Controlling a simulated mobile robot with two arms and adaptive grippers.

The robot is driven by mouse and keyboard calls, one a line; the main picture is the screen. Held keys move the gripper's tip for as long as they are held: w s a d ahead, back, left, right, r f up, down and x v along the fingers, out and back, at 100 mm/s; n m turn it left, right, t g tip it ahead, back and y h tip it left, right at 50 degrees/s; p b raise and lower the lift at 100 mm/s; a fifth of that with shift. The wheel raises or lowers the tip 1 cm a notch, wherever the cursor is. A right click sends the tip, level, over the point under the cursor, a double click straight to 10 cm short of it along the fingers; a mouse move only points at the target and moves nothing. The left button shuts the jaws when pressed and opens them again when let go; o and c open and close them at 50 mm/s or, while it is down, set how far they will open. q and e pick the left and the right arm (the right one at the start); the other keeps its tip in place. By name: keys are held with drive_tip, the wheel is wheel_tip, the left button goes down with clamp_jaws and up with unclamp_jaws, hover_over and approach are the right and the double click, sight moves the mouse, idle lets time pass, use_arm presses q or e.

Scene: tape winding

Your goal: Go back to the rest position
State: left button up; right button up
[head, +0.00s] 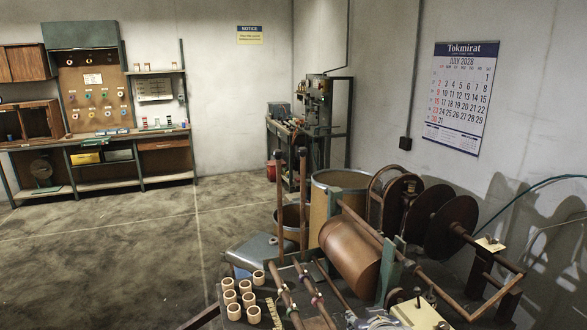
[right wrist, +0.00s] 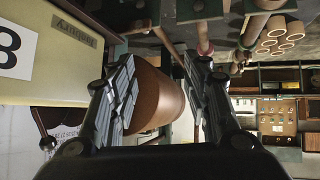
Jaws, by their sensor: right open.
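My right gripper (right wrist: 158,75) is open in the right wrist view, its two dark fingers spread apart. A brown roll (right wrist: 155,100) shows in the gap beyond the fingers; nothing is visibly held. In the head view only a grey part of my right gripper (head: 374,320) shows at the bottom edge, in front of the tape winding machine. The machine's large brown roll (head: 350,256) lies just behind it. My left gripper is in neither view.
Several small tan cores (head: 246,297) stand left of the machine's rods. A cream box (head: 420,314) sits right of the gripper; a cream panel (right wrist: 60,60) is close beside the fingers in the wrist view. Dark discs (head: 450,227) stand by the wall. Open floor (head: 110,260) lies left.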

drive_tip(key=s+d+f+g, duration=0.1)
drive_tip(key=s+f+g, duration=0.15)
drive_tip(key=s, duration=0.95)
drive_tip(key=s+d+f+n+g, duration=0.15)
drive_tip(key=s+f, duration=0.25)
drive_tip(key=s, duration=0.8)
drive_tip(key=s+d+f+m+g, duration=0.1)
drive_tip(key=s+f+g, duration=0.25)
drive_tip(key=s, duration=0.85)
drive_tip(key=s+f+b, duration=0.3)
drive_tip(key=f+b, duration=0.1)
drive_tip(key=f, duration=2.8)
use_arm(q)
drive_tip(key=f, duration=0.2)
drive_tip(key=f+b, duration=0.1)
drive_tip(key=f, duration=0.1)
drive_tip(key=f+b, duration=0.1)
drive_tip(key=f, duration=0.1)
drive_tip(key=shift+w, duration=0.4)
use_arm(e)
drive_tip(key=s+d+f+g, duration=0.2)
drive_tip(key=s+d+f, duration=0.1)
drive_tip(key=s+f, duration=1.3)
drive_tip(key=shift+f+n, duration=0.4)
drive_tip(key=shift+n, duration=0.05)
drive_tip(key=shift+s, duration=0.1)
